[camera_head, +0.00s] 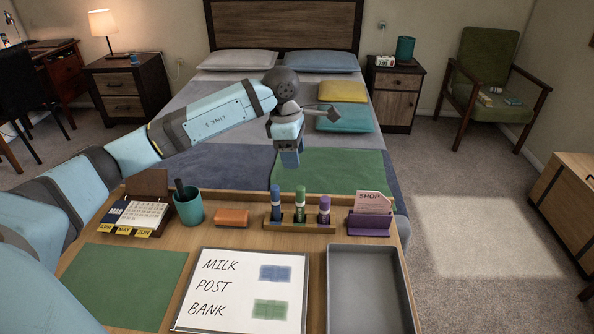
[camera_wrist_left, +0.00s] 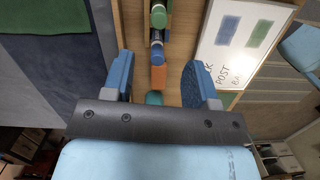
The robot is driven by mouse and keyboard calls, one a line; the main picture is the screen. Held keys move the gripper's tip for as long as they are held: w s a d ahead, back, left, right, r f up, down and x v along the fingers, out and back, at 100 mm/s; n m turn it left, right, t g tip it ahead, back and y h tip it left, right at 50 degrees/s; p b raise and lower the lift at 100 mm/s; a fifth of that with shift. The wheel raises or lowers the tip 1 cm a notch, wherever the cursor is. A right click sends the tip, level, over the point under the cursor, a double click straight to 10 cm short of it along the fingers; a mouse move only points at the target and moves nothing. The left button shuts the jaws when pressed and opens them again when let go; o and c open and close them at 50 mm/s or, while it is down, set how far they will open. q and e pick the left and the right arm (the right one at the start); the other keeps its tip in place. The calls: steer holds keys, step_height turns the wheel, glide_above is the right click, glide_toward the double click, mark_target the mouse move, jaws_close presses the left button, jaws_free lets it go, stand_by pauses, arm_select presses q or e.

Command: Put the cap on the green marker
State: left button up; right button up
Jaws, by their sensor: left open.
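The green marker (camera_head: 300,203) stands upright in the middle slot of a wooden stand (camera_head: 271,226), between a blue marker (camera_head: 276,203) and a purple marker (camera_head: 324,211). Its upper end is green; I cannot clearly tell a separate cap, and none shows lying loose. In the left wrist view the green marker (camera_wrist_left: 158,15) is near the top, with the blue marker (camera_wrist_left: 157,51) below it. My left gripper (camera_head: 289,159) hangs above and behind the stand, apart from the markers. Its blue fingers (camera_wrist_left: 158,68) are spread wide and empty. My right gripper is not in view.
Left of the stand are an orange eraser (camera_head: 231,217), a teal cup (camera_head: 188,208) with a dark pen, and a calendar (camera_head: 140,216). A purple card holder (camera_head: 370,222) stands right. A whiteboard (camera_head: 235,262), green mat (camera_head: 125,280) and empty grey tray (camera_head: 367,290) lie in front.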

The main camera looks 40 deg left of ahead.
arm_select(q)
steer(key=shift+s+a+r, duration=0.1)
steer(key=shift+a+r, duration=0.1)
steer(key=shift+r, duration=1.05)
